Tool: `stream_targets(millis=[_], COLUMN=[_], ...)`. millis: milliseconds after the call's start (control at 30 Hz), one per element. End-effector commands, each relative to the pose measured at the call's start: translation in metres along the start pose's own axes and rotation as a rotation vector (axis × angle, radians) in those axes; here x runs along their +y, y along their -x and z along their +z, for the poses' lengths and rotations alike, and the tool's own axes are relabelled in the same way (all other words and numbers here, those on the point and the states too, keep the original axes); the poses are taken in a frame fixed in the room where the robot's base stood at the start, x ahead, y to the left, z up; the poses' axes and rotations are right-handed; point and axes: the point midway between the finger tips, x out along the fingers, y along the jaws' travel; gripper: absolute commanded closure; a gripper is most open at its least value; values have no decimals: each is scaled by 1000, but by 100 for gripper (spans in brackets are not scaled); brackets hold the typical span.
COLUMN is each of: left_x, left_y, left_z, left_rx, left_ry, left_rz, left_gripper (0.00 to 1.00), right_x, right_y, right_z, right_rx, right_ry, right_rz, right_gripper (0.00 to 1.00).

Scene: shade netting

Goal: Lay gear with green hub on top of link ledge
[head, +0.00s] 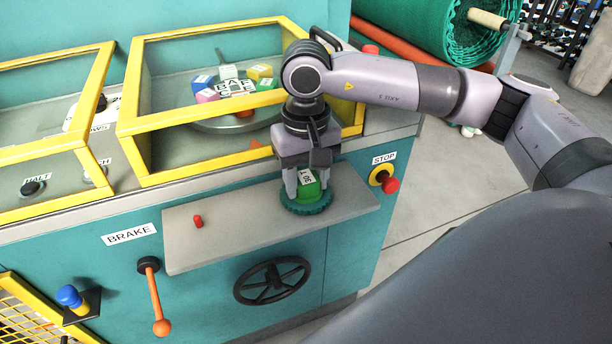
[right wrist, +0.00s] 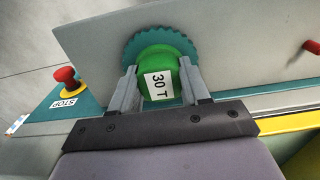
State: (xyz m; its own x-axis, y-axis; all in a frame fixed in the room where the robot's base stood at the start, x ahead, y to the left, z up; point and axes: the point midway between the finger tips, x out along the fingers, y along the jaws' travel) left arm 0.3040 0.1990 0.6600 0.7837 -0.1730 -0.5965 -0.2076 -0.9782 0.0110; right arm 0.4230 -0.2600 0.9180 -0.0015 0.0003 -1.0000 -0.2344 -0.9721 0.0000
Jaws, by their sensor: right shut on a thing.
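The gear with green hub is a teal toothed disc (head: 307,203) with a bright green hub labelled "30 T" (right wrist: 157,75). It is at the right half of the link ledge (head: 240,222), a grey shelf on the front of the teal machine. The gear lies flat, at or just above the ledge surface; I cannot tell if it touches. My right gripper (head: 308,185) points down from above and is shut on the green hub, with a finger on each side in the right wrist view (right wrist: 166,85). My left gripper is not in view.
A red peg (head: 197,221) stands on the ledge left of the gear. A red stop button (head: 390,185) is to the right. A yellow-framed guard (head: 190,115) with coloured blocks behind it rises at the back. An orange brake lever (head: 154,295) and black handwheel (head: 271,281) are below.

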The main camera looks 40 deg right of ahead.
Motion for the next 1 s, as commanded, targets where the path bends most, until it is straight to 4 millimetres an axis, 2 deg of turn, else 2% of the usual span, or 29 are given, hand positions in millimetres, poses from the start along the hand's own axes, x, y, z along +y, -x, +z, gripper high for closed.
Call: stream_targets(millis=[300, 333, 400, 767, 867, 1000], left_x=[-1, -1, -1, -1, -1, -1], left_y=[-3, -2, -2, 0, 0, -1], left_z=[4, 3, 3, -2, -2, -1], left_rx=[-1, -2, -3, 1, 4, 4], left_ry=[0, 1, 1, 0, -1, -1], left_rz=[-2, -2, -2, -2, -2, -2], left_gripper=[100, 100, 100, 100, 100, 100], right_x=[0, 0, 0, 0, 0, 0], right_y=[-3, -2, -2, 2, 11, 40], right_z=[-1, 0, 0, 0, -1, -1], right_rx=[4, 1, 1, 1, 3, 6], right_ry=[0, 0, 0, 0, 0, 0], right_rz=[-2, -1, -1, 0, -2, -3], right_gripper=[100, 48, 28, 28, 28, 28])
